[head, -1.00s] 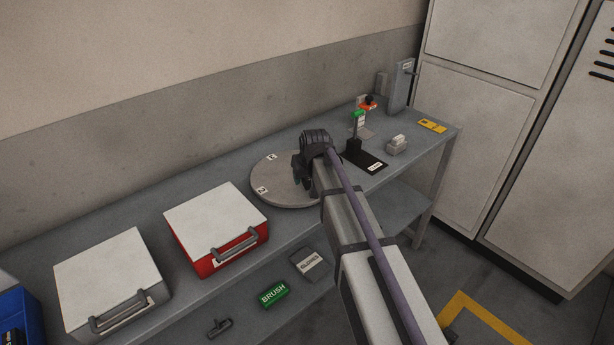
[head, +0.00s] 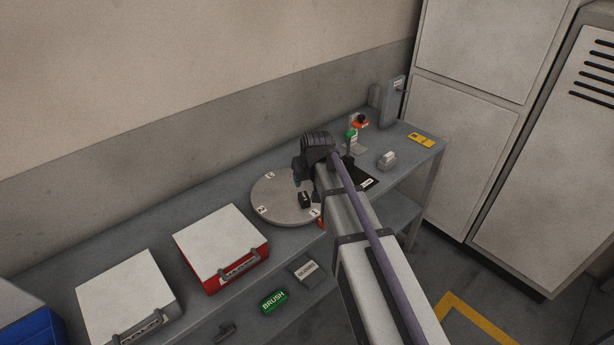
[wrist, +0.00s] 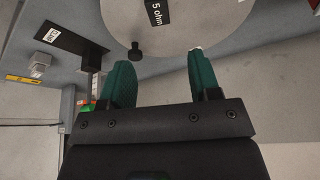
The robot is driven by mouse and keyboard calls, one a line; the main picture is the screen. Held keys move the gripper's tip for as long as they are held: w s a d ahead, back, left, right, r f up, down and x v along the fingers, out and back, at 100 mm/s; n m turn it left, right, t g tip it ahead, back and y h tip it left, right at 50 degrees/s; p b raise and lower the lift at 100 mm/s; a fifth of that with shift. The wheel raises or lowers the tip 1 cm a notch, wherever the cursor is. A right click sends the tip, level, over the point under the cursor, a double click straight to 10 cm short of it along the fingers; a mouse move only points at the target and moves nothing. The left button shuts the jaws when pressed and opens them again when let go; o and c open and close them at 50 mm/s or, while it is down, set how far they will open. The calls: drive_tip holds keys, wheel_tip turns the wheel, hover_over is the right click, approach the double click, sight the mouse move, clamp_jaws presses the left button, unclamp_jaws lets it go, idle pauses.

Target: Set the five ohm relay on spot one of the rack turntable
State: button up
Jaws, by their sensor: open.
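The five ohm relay (head: 305,200) is a small black block. It stands on the grey round turntable (head: 275,208), just inward of a white spot label (head: 315,212) whose number is too small to read surely. The wrist view shows the relay (wrist: 155,12) at the top edge, partly cut off, with "5 ohm" on it and the turntable (wrist: 205,25) around it. My gripper (head: 300,174) is over the turntable, apart from the relay. Its teal fingers (wrist: 159,62) are spread, with nothing between them.
A black knob (wrist: 135,50) shows near the turntable's edge. A black labelled base with a post, an orange-red part (head: 360,121) and a small grey block (head: 387,160) stand to the right. A red, white-lidded box (head: 222,240) stands left. Open bench lies behind the boxes.

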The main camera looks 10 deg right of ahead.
drive_tip(key=s+f+m+g, duration=0.1)
drive_tip(key=s+g, duration=0.3)
drive_tip(key=s, duration=1.8)
drive_tip(key=shift+s+f, duration=0.25)
drive_tip(key=shift+s, duration=0.15)
